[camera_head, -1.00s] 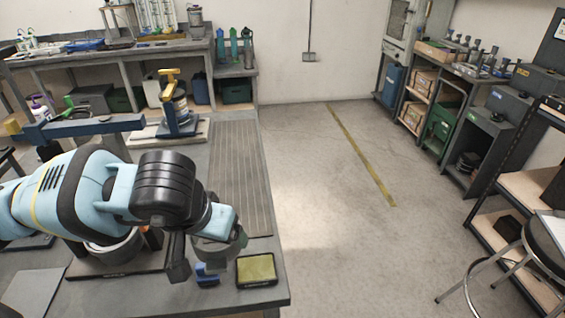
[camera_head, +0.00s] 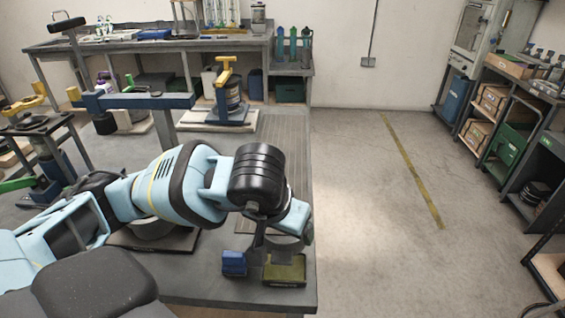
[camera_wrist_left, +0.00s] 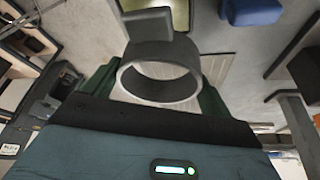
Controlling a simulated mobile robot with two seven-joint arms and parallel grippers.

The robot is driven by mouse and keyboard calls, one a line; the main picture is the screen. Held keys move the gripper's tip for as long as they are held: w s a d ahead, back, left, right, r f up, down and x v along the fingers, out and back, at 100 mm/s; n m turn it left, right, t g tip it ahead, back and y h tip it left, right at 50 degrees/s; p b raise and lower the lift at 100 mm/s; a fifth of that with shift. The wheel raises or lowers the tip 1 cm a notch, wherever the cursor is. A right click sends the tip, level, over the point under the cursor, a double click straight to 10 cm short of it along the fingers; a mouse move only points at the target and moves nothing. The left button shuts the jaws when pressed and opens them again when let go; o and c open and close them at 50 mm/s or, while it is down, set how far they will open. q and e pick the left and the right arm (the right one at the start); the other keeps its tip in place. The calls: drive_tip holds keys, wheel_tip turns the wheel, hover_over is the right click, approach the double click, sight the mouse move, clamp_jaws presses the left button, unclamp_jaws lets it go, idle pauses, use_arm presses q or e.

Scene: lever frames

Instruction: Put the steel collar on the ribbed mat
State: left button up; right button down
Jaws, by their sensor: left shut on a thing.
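The steel collar (camera_wrist_left: 160,85) is a grey ring with a block-like part at its top edge in the left wrist view. My left gripper (camera_wrist_left: 158,88) is shut on it, with a dark green finger on each side. In the head view the collar (camera_head: 283,243) shows partly below my left gripper (camera_head: 290,228), above the bench's near right corner, close to the yellow-green pad. The ribbed mat (camera_head: 285,135) is a long grey strip along the bench's right side, partly hidden by my left arm. It also shows beyond the collar in the wrist view (camera_wrist_left: 216,68). My right gripper is out of view.
A dark tray with a yellow-green pad (camera_head: 284,271) and a blue block (camera_head: 233,263) stand at the bench's near right corner. A blue-and-yellow clamp stand (camera_head: 228,100) is at the mat's far left. Open floor (camera_head: 385,230) lies right of the bench.

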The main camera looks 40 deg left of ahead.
use_arm(q)
drive_tip(key=shift+w+a+f, duration=0.1)
drive_tip(key=shift+a+f, duration=0.05)
drive_tip(key=shift+f, duration=0.05)
drive_tip(key=shift+w+a+r, duration=0.1)
drive_tip(key=shift+w+a, duration=0.2)
drive_tip(key=w+a, duration=0.3)
drive_tip(key=w+a+f, duration=0.1)
drive_tip(key=w+a, duration=0.2)
drive_tip(key=w, duration=0.1)
drive_tip(key=w+a+p, duration=0.1)
drive_tip(key=w+a, duration=0.2)
drive_tip(key=shift+w+a+f, duration=0.15)
drive_tip(key=shift+w+a, duration=0.15)
drive_tip(key=shift+w, duration=0.1)
drive_tip(key=shift+w+a, duration=0.25)
drive_tip(key=shift+a, duration=0.05)
wheel_tip(320, 180, down, 4)
drive_tip(key=shift+r, duration=0.2)
drive_tip(key=shift+f, duration=0.15)
